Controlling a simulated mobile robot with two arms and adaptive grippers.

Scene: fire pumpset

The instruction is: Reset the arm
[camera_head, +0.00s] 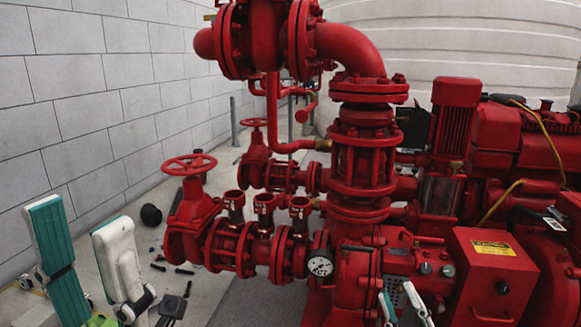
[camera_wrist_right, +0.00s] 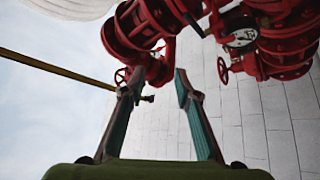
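My left gripper (camera_head: 76,215) stands upright at the lower left of the head view, with its teal and white fingers spread apart and nothing between them. My right gripper (camera_head: 395,291) shows only its fingertips at the bottom edge of the head view, in front of the red pump. In the right wrist view, the right gripper (camera_wrist_right: 153,80) has a clear gap between its two teal fingers and holds nothing. Most of both arms is out of view.
Red pump piping (camera_head: 365,165) with handwheel valves (camera_head: 190,165) and a pressure gauge (camera_head: 320,266) fills the middle. A red box (camera_head: 490,275) with a yellow label stands at right. Small dark pieces (camera_head: 173,305) lie on the floor. A grey block wall (camera_head: 85,90) bounds the left.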

